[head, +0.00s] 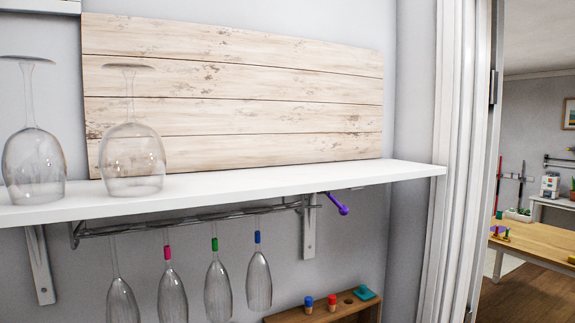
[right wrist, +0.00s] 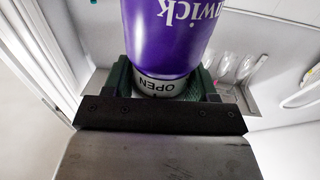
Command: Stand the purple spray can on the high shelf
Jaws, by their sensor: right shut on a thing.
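The purple spray can (right wrist: 168,35) is in the right wrist view, with white lettering and a pale cap marked "OPEN". Both lettering and cap marking read upside down there. My right gripper (right wrist: 163,82) is shut on it, its green fingers on either side of the cap end. The can's far end is cut off by the picture's top edge. The white high shelf (head: 300,184) crosses the head view in front of a pale plank board. Neither gripper nor the can shows in the head view.
Two upside-down wine glasses (head: 131,155) stand on the shelf's left part; its middle and right are clear. Several glasses (head: 217,290) hang from a rack beneath. A purple knobbed rod (head: 338,204) sticks out below. A wooden rack (head: 345,310) is lower. A door frame (head: 455,150) bounds the right.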

